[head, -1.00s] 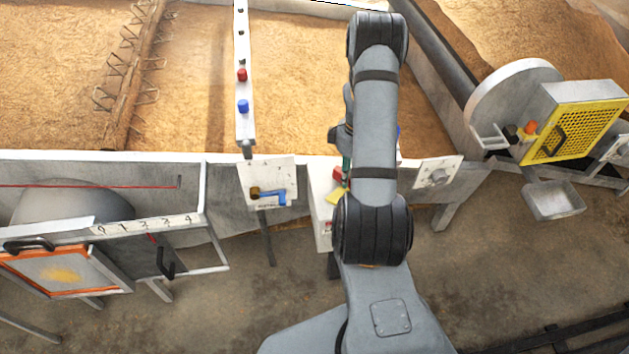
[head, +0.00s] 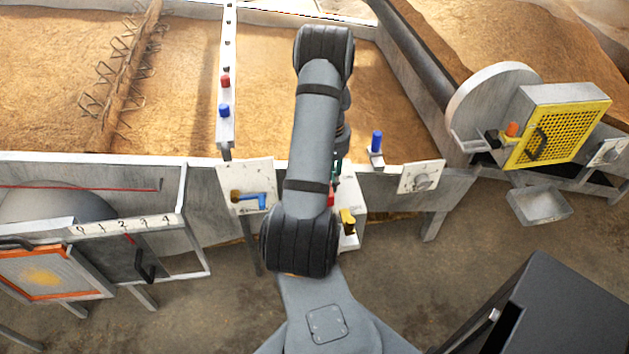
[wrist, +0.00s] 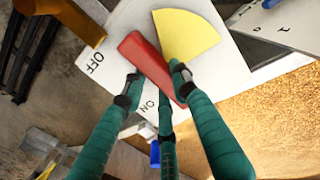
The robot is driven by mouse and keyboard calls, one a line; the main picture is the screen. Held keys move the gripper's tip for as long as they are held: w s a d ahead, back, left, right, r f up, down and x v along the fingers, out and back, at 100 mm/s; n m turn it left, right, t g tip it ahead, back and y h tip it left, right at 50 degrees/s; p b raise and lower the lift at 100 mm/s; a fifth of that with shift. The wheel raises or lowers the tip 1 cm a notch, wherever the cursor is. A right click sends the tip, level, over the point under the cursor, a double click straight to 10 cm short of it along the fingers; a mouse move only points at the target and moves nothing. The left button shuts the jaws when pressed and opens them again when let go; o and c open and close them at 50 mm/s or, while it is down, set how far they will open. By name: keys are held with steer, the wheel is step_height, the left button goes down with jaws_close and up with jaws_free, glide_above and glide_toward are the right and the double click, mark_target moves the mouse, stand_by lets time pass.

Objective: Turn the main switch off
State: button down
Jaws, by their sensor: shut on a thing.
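The main switch is a red handle (wrist: 150,62) on a white panel (wrist: 118,62) marked OFF and ON, with a yellow sector (wrist: 190,36) beside the handle. In the wrist view my gripper (wrist: 155,80) has its teal fingers around the red handle, touching it from both sides. The handle lies slanted, its lower end near the ON side; the OFF mark is farther left. In the head view my arm hides most of the switch; a bit of red (head: 331,198) and of the white box (head: 352,238) show beside it.
A brown-yellow part (wrist: 60,18) stands near the panel's OFF side. A panel with a blue handle (head: 250,200) is left of my arm, a blue peg (head: 376,142) and a dial plate (head: 421,177) right. A dark box (head: 560,310) fills the lower right.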

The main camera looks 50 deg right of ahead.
stand_by(0.4)
steer(key=c, duration=1.3)
jaws_free()
steer(key=shift+c, duration=0.2)
step_height(320, 180, up, 12)
steer(key=shift+f, duration=0.1)
